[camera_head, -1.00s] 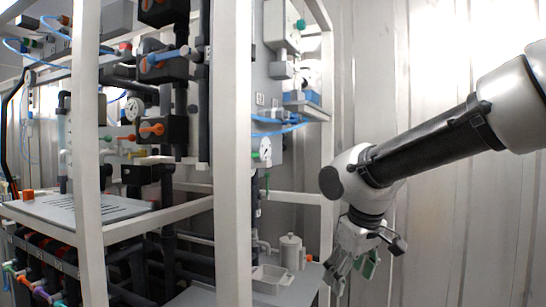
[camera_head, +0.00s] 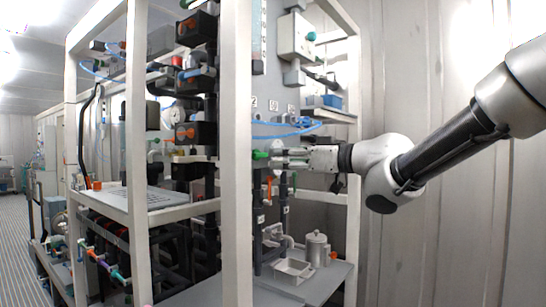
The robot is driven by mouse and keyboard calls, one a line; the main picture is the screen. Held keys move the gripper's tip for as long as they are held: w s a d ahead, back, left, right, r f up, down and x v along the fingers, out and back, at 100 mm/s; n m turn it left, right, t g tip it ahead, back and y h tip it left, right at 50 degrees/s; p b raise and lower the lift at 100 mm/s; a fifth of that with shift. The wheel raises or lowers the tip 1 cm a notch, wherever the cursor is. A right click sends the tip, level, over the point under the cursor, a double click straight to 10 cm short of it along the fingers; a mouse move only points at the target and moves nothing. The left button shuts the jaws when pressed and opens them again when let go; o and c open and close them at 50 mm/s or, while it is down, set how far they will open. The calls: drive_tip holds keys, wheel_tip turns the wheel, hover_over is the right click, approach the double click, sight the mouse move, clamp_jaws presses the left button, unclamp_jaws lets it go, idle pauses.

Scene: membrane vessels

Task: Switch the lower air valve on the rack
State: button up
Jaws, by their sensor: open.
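My gripper (camera_head: 279,158) is raised level and points left into the rack's right-hand bay. Its jaws are open. A green valve handle (camera_head: 260,155) shows just left of the fingertips, partly behind the front white post. I cannot tell whether the fingers touch it or have it between them. A blue air hose (camera_head: 285,135) runs just above the gripper. Another green knob (camera_head: 311,36) is higher up, on a pale box. Which of these is the lower air valve is not marked in this view.
White rack posts (camera_head: 237,200) stand in front of and beside the gripper. Dark vertical pipes (camera_head: 258,220) run below it. A shelf (camera_head: 320,285) holds an open tray (camera_head: 293,271) and a lidded canister (camera_head: 317,248). The area before the right wall is free apart from my arm.

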sight(262, 155)
drive_tip(key=x, duration=0.7)
drive_tip(key=shift+w+a+r, duration=0.2)
drive_tip(key=shift+a+r, duration=0.05)
drive_tip(key=shift+a, duration=0.1)
drive_tip(key=shift+c, duration=0.2)
drive_tip(key=c, duration=1)
